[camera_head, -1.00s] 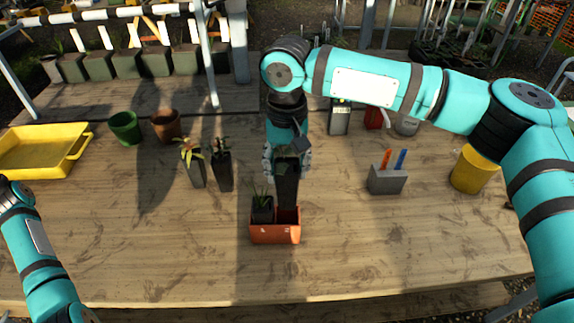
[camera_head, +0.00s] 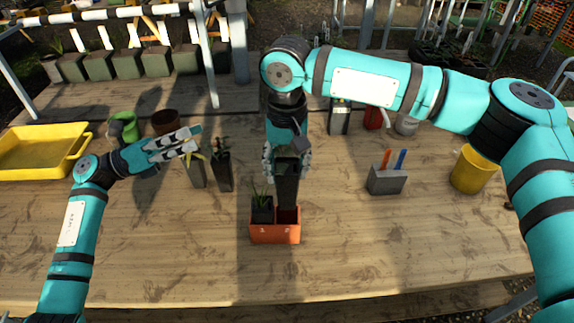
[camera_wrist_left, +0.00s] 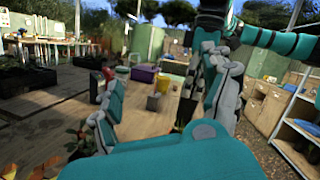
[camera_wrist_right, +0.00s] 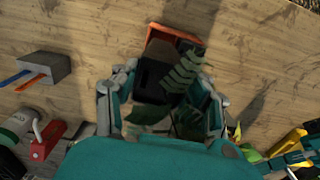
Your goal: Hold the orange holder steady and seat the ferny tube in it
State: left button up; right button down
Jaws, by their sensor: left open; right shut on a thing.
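The orange holder (camera_head: 275,236) sits on the table at the front middle. A dark tube with grassy leaves (camera_head: 262,208) stands in its left compartment; the right compartment looks open. My right gripper (camera_head: 287,160) is shut on the dark ferny tube (camera_head: 287,190), held upright at the holder's right compartment. I cannot tell whether its lower end is inside. The right wrist view shows fern fronds (camera_wrist_right: 185,72) and part of the holder (camera_wrist_right: 172,36). My left gripper (camera_head: 197,140) is open and empty, away from the holder, by the yellow-leaved plant tube (camera_head: 197,172).
Another dark plant tube (camera_head: 223,172) stands beside the yellow-leaved one. Green (camera_head: 122,122) and brown (camera_head: 165,121) pots and a yellow tray (camera_head: 40,150) are at left. A grey block with orange and blue sticks (camera_head: 387,181) and a yellow pot (camera_head: 472,170) are at right. The front table is clear.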

pick_arm(q)
jog(key=s+d+f+m+g+y, duration=0.1)
jog(key=d+f+m+g+y, duration=0.15)
jog(key=f, duration=0.35)
jog(key=s+d+f+m+g+y, duration=0.1)
jog(key=s+d+f+m+y, duration=0.15)
jog(key=f, duration=0.25)
jog(key=m+g+y, duration=0.1)
jog(key=m+y, duration=0.2)
send_near(275, 224)
jog(key=w+f, duration=0.1)
jog(key=f, duration=0.1)
jog(key=w+a+f, duration=0.1)
jog(key=f, duration=0.1)
jog(key=shift+w, duration=0.3)
jog(key=x, duration=1)
jog(key=shift+c, duration=0.5)
jog(key=c, duration=0.6)
jog(key=shift+c, duration=0.2)
pick_arm(e)
jog(key=shift+r, duration=0.1)
